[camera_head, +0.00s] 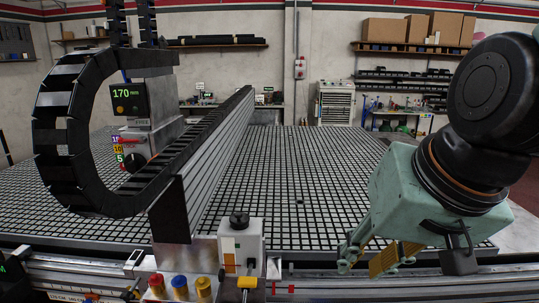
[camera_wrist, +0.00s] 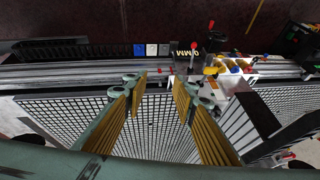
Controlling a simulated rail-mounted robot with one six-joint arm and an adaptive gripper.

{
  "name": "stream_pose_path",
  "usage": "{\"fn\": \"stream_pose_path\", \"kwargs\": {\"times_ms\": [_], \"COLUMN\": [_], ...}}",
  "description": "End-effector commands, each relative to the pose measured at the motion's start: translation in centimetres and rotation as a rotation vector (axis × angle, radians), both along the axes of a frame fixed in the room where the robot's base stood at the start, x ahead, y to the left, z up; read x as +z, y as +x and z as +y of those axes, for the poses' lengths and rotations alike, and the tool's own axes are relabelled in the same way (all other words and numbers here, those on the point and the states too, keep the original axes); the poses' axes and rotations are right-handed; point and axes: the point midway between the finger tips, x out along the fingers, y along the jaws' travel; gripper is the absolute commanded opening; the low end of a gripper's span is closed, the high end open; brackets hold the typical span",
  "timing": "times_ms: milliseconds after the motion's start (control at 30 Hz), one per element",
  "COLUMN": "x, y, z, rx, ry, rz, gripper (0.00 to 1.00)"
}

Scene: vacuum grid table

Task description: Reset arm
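My gripper (camera_head: 378,256) hangs at the lower right in the head view, on a pale green body. Its fingers with yellow-ribbed pads are over the front edge of the table. In the wrist view, my gripper (camera_wrist: 160,86) has its two fingers spread well apart, with nothing between them. The black vacuum grid table (camera_head: 330,200) spreads out behind it, with a bare grid around the gripper. The grid also shows between and beside the fingers in the wrist view (camera_wrist: 155,125).
A long beam (camera_head: 214,150) crosses the table, with a black cable chain (camera_head: 62,140) and a "170 mm" display (camera_head: 129,98) at left. A control box (camera_head: 240,245) and red, blue and yellow knobs (camera_head: 180,287) stand at the front rail. The grid right of the beam is clear.

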Motion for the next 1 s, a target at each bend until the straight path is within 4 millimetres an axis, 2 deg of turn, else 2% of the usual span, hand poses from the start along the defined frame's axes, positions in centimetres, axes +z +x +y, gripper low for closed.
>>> {"fn": "stream_pose_path", "kwargs": {"times_ms": [300,500,700,1000], "x": [1.3,1.8,1.9,2.0], "y": [-6.6,-10.3,-12.4,-12.7], "z": [-2.6,-4.2,-5.1,-5.3], "rx": [0.064,0.092,0.103,0.106], "ry": [-0.091,-0.144,-0.174,-0.180], "rz": [0.050,0.084,0.105,0.109], "gripper": [0.25,0.25,0.25,0.25]}}
